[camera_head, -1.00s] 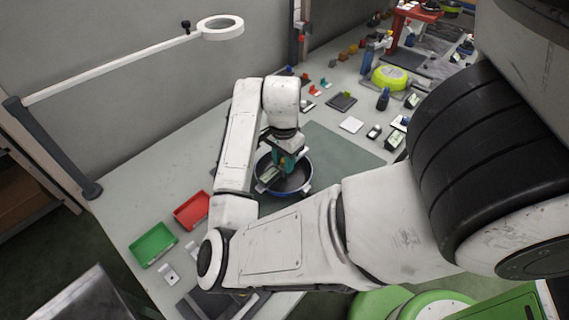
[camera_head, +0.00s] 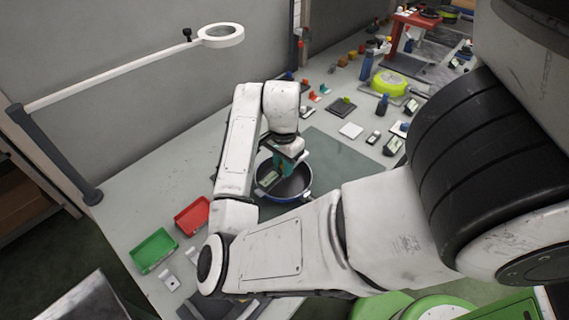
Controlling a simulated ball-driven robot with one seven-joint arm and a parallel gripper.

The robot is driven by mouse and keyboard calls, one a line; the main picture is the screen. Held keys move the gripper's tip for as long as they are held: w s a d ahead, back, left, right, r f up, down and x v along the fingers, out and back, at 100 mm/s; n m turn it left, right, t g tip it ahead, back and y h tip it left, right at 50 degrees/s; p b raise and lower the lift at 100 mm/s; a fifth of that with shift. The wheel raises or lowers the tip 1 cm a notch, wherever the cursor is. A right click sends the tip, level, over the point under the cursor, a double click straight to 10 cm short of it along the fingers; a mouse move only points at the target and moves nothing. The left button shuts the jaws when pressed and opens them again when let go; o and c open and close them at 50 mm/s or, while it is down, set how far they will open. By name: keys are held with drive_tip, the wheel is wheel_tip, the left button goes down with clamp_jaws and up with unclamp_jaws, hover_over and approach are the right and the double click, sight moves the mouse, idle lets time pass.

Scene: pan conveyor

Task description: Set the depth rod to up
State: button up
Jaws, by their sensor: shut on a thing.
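A round dark pan with a blue outer wall (camera_head: 301,192) stands on the bench under my arm. My gripper (camera_head: 284,167) points down into the pan from its far side. A small device with a pale green face (camera_head: 268,179) shows at the left inside the pan, beside the fingers. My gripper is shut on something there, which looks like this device. The fingers and wrist hide part of it. The depth rod cannot be made out at this size, nor whether it is up or down.
A red tray (camera_head: 192,215) and a green tray (camera_head: 153,251) lie at the left. Several small instruments and a yellow-green round thing (camera_head: 389,83) lie at the back right. A ring lamp (camera_head: 220,35) hangs over the far left. The dark mat (camera_head: 340,160) right of the pan is clear.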

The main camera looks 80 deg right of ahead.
drive_tip(key=shift+r+p, duration=1.35)
drive_tip(key=shift+r, duration=0.25)
drive_tip(key=o, duration=0.4)
drive_tip(key=shift+r, duration=0.1)
drive_tip(key=shift+r+p, duration=2.25)
drive_tip(key=shift+r, duration=0.2)
drive_tip(key=shift+f, duration=0.1)
